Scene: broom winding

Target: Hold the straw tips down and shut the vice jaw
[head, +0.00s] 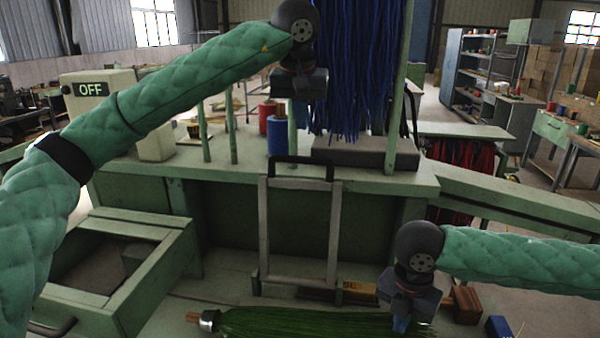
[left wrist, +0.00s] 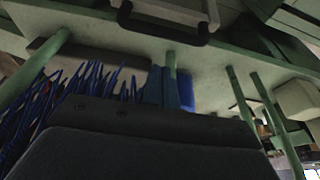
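A bundle of green straw (head: 300,322) lies across the front of the bench in the head view. A metal collar (head: 210,320) is at its left end, and its right tips run under my right gripper. My right gripper (head: 402,318) points down over those tips; something blue shows at its fingers, and contact is unclear. Wooden blocks (head: 466,304) stand just right of it; I cannot tell whether they are the vice jaw. My left gripper (head: 298,92) is high, beside hanging blue strands (head: 350,70).
An upright metal frame with a black handle (head: 301,160) stands at mid bench. Red (head: 268,117) and blue (head: 278,137) spools stand behind it near green posts. An open green box (head: 115,260) is at left. A blue block (head: 498,327) lies at front right.

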